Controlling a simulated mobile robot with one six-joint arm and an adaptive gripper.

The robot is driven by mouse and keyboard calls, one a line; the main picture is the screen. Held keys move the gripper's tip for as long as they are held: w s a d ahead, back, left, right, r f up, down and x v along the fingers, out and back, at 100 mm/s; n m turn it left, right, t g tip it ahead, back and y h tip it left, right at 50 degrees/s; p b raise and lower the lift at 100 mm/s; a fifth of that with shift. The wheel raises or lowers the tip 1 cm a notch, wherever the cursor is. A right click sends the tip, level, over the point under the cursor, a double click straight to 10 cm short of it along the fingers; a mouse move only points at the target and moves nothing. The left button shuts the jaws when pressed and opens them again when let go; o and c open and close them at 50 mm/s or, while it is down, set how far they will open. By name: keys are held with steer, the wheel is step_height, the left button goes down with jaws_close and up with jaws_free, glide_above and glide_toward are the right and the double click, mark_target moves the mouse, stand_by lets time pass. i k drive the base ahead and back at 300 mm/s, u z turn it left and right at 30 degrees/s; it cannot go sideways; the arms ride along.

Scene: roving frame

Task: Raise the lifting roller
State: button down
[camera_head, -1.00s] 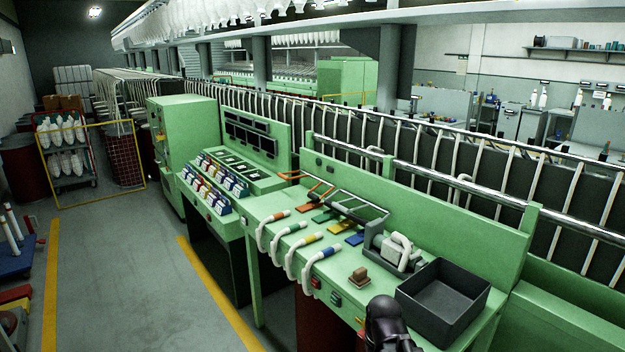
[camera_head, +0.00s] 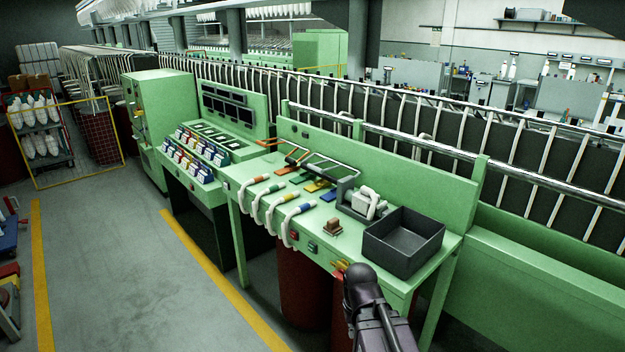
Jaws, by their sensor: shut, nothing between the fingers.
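On the green bench (camera_head: 330,262) a dark metal frame with a bar (camera_head: 335,163) stands over a row of orange, green, yellow and blue pads, against the back panel. It looks like the lifting roller, but I cannot be sure at this size. An orange-ended lever (camera_head: 270,143) sits at its left. My dark arm rises from the bottom of the view in front of the bench.
A black open box (camera_head: 402,240) stands at the bench's right end. A control desk (camera_head: 205,165) stands at left. Grey floor (camera_head: 120,270) with yellow lines lies clear at left.

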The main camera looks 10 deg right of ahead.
mark_target(310, 167)
steer(key=u, duration=0.05)
steer(key=i, duration=0.9)
steer(key=z, duration=0.05)
